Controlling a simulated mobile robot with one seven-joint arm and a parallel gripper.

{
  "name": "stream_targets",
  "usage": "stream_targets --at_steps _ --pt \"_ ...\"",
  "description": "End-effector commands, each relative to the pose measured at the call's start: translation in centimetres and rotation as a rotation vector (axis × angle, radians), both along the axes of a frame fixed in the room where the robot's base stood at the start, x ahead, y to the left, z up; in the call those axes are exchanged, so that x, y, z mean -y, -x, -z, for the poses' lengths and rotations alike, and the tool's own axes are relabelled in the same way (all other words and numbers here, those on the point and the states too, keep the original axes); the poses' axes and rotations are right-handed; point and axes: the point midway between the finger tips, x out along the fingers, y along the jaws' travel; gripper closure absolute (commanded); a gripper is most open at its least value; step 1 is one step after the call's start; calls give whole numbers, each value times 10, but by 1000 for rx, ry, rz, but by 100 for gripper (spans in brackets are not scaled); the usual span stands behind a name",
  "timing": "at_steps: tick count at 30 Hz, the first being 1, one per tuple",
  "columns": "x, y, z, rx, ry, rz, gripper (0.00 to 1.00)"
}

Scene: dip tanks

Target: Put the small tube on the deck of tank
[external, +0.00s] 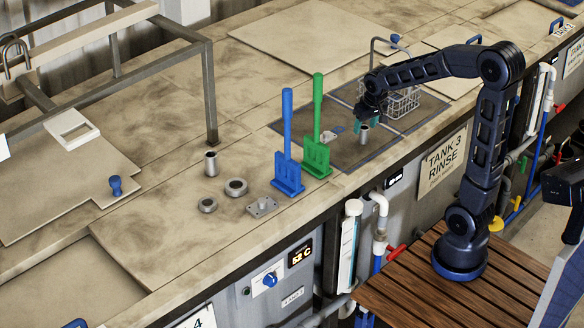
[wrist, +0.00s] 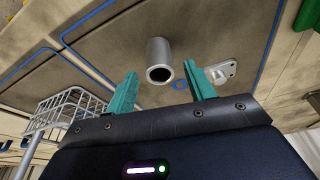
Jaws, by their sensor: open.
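A small grey metal tube (external: 364,135) stands upright on the dark blue-lined panel (external: 351,157) by tank 3. In the wrist view the tube (wrist: 159,52) shows its dark open end, just beyond and between the fingertips. My gripper (external: 353,124) is open and low over the panel, close beside the tube. Its teal fingers (wrist: 160,72) stand apart with nothing clamped between them. Whether they reach around the tube is hard to tell. Another grey tube (external: 211,164) stands upright on the worn deck (external: 150,215) at the left.
A wire basket (external: 403,104) stands right behind my gripper. A flat metal bracket (wrist: 222,72) lies near the tube. Green (external: 317,150) and blue (external: 288,175) upright-handled tools stand left of the panel. Two rings (external: 236,187) and a flanged plate (external: 262,207) lie on the deck.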

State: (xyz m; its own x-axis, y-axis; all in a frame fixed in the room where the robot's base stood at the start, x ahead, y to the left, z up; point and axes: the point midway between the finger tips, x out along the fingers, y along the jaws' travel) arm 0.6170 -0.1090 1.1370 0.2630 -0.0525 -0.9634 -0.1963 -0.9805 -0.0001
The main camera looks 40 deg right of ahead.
Motion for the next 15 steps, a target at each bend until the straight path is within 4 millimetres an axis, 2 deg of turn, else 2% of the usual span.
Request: stream_targets --at_steps 6,15 --pt "-2 11 -41 3 0 0 46" --pt "-4 20 -73 1 0 0 46"
